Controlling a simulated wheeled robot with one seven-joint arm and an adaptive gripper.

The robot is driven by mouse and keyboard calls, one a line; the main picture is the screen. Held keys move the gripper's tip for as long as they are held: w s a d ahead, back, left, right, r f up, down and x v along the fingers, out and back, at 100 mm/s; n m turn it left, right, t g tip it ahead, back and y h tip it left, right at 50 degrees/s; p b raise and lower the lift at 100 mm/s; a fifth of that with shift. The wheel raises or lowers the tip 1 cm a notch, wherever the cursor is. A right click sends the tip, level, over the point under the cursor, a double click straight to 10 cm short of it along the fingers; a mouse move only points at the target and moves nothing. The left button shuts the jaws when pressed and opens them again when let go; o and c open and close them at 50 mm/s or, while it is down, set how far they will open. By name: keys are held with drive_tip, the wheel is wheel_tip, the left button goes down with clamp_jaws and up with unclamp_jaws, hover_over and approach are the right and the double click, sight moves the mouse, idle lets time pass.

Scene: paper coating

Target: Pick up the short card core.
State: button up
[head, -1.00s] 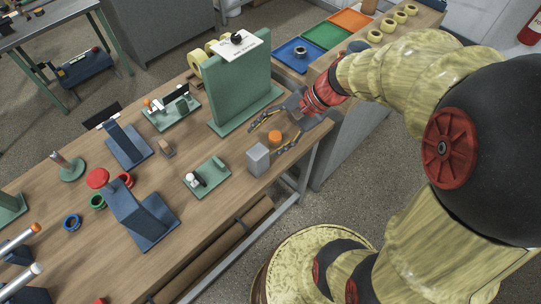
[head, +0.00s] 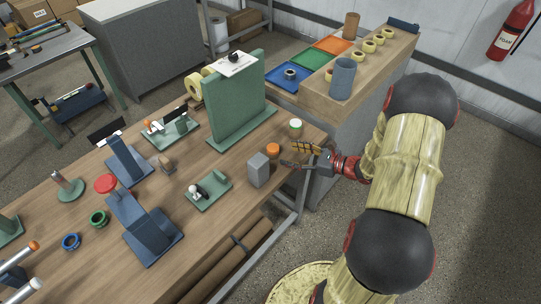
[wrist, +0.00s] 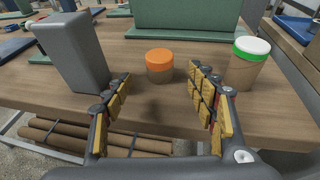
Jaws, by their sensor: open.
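A short brown cylinder with an orange top, which looks like the short card core (head: 273,150), stands upright near the table's right front edge. In the wrist view the short core (wrist: 159,68) stands ahead, roughly midway between the fingers. My gripper (head: 297,156) is open and empty, low at the table edge just right of the core. Its fingers point toward the core, one on each side, with no clear contact. A taller brown core with a green band and white top (wrist: 246,64) stands to the right, close behind the right finger; it also shows in the head view (head: 295,128).
A grey block (wrist: 74,50) stands close to the left of the core and left finger. A green upright panel (head: 240,100) stands behind. A green fixture (head: 208,190) lies left of the block. A raised shelf with rolls (head: 360,70) stands at the back right.

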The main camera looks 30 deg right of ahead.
sight(278, 152)
drive_tip(key=b+x, duration=0.2)
drive_tip(key=x, duration=0.5)
drive_tip(key=shift+c, duration=0.5)
drive_tip(key=c, duration=1.1)
